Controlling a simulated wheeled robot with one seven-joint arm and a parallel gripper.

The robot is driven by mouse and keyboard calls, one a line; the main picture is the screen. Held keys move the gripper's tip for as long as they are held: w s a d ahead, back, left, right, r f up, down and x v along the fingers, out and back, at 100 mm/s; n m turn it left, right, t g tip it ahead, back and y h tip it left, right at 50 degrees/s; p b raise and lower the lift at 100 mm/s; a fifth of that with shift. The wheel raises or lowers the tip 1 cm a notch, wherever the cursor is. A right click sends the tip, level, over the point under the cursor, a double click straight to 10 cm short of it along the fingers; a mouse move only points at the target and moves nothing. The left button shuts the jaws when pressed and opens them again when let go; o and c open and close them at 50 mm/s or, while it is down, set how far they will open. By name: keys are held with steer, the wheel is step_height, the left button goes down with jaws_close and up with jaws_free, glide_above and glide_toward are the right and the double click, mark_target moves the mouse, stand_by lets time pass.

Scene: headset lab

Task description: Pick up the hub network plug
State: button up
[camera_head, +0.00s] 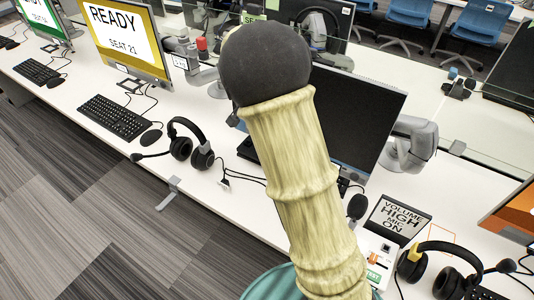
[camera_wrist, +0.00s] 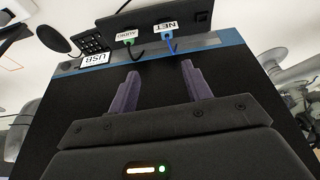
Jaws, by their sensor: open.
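The hub network plug (camera_wrist: 167,42) shows in the wrist view as a small blue plug on a blue cable, just below the white NET label (camera_wrist: 168,29). It is at the dark hub (camera_wrist: 195,17), and a green plug (camera_wrist: 129,42) sits to its left by the AUDIO label. My gripper (camera_wrist: 160,76) is open, its two purple fingers apart with nothing between them. The fingers point toward the plugs, and the blue plug lies beyond their tips, apart from them. In the head view my arm covers the middle, and I cannot make out the gripper or the network plug.
A dark monitor (camera_head: 358,115) stands just behind my arm; its blue lower edge (camera_wrist: 215,40) crosses the wrist view. A headset (camera_head: 190,145) lies left, another (camera_head: 440,262) lies right by the VOLUME HIGH sign (camera_head: 397,217). Bare desk (camera_head: 225,195) shows left of my arm.

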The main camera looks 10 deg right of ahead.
steer(key=shift+w+a, duration=0.15)
steer(key=shift+w, duration=0.45)
steer(key=p+x, duration=0.1)
steer(key=x, duration=1.1)
